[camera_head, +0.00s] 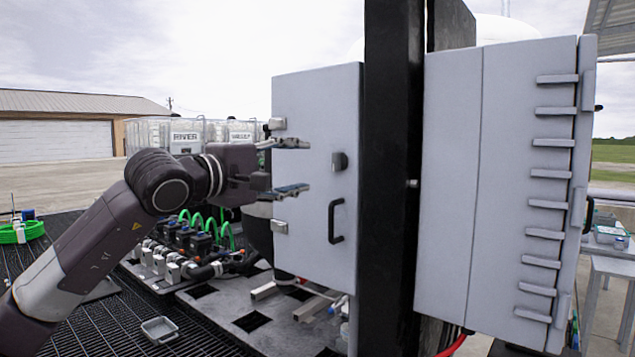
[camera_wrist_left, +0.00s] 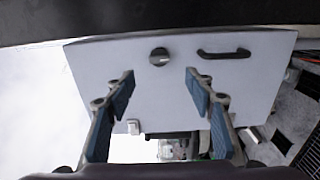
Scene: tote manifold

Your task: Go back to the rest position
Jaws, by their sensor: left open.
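My left gripper (camera_head: 290,167) is open and empty in the head view, with its fingers pointing right. It is in front of the grey cabinet door (camera_head: 310,100), near its left side. In the left wrist view the two blue-padded fingers of my left gripper (camera_wrist_left: 160,95) stand wide apart, with the door (camera_wrist_left: 215,75) beyond them. The door carries a dark round knob (camera_head: 339,161) and a black handle (camera_head: 336,221). I cannot tell the exact gap between fingers and door. My right gripper is not in view.
A black post (camera_head: 390,180) stands right of the door, and a second grey cabinet (camera_head: 450,200) with fins is beyond it. Below is a manifold with valves and green hoses (camera_head: 195,235). White totes (camera_head: 185,134) stand behind. A small tray (camera_head: 160,329) lies on the grated floor.

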